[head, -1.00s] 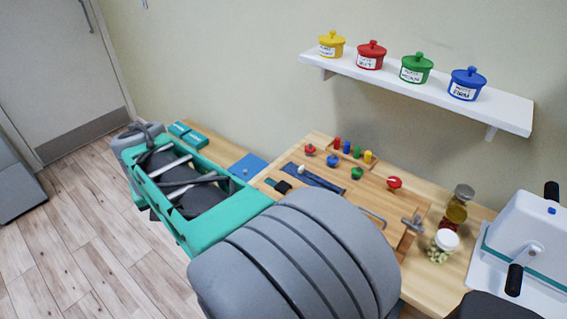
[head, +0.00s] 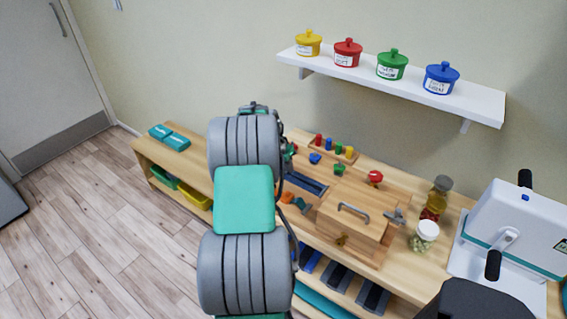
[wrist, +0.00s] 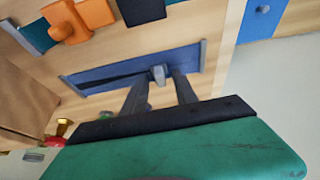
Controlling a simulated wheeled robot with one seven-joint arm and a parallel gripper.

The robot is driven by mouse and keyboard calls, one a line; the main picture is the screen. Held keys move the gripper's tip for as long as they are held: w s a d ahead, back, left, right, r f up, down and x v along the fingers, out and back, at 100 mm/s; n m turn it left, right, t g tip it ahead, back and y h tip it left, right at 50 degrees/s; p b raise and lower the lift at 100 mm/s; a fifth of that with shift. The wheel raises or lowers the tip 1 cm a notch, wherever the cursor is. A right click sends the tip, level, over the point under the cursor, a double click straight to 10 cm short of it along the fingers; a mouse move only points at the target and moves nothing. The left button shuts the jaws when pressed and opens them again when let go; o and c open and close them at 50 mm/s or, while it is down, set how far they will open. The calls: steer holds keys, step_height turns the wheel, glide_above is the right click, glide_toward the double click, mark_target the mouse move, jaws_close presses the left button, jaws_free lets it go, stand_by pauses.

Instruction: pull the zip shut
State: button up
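The zip is a blue strip (wrist: 100,77) on the wooden board, in the middle of the wrist view. A dark wedge-shaped gap runs along it to the left of its pale grey pull (wrist: 158,73). My gripper (wrist: 160,76) is open, its two dark fingers apart with the pull showing between their tips; I cannot tell whether they touch it. In the head view part of the blue strip (head: 306,183) shows just right of my arm, which hides my gripper and the pull.
Beside the zip are an orange fastener (wrist: 66,24) and a dark patch (wrist: 140,10). A wooden box with a handle (head: 350,215) stands to its right, with jars (head: 424,235) beyond. A shelf with several lidded pots (head: 400,85) hangs above. The bench's left end (head: 160,150) holds teal packs.

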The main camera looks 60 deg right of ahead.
steer(key=shift+c, duration=0.4)
jaws_close()
stand_by(1.0)
